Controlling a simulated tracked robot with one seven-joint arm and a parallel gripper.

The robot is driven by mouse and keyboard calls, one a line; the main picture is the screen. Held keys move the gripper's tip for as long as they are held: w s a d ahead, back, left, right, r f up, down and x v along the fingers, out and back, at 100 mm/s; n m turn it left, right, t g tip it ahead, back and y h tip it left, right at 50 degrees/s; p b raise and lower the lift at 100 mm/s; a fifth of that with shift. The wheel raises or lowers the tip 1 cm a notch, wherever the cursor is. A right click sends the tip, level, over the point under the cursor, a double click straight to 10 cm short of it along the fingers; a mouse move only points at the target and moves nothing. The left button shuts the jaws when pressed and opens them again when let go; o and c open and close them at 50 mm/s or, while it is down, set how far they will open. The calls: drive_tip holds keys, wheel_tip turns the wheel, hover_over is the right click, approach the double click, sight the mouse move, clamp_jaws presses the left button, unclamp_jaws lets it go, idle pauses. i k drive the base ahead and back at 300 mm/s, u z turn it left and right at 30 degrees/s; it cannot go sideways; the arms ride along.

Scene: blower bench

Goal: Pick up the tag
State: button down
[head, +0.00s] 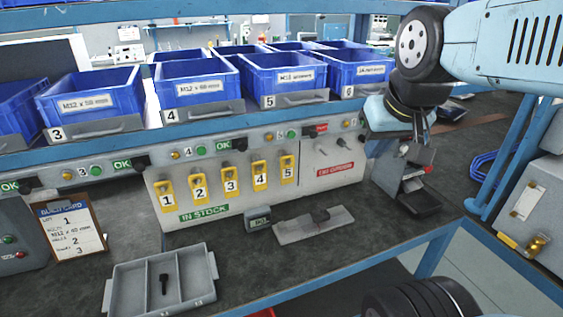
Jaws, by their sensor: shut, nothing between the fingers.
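Tag 1 (166,194), tag 2 (199,187), tag 3 (230,179), tag 4 (260,173) and tag 5 (288,168) each hang upright above or beside the green "IN STOCK" label (204,213). The task does not name a number. My gripper (416,187) is at the right, pointing down, to the right of the panel and apart from the tags. It is shut and empty; its fingertips are small and dark here.
Blue bins (287,77) line the shelf above. A clipboard card (72,237) stands at left.

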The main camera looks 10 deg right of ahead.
sight(287, 171)
drive_tip(key=k, duration=1.3)
drive_tip(key=z, duration=0.3)
drive_tip(key=i, duration=0.85)
drive_tip(key=z, duration=0.35)
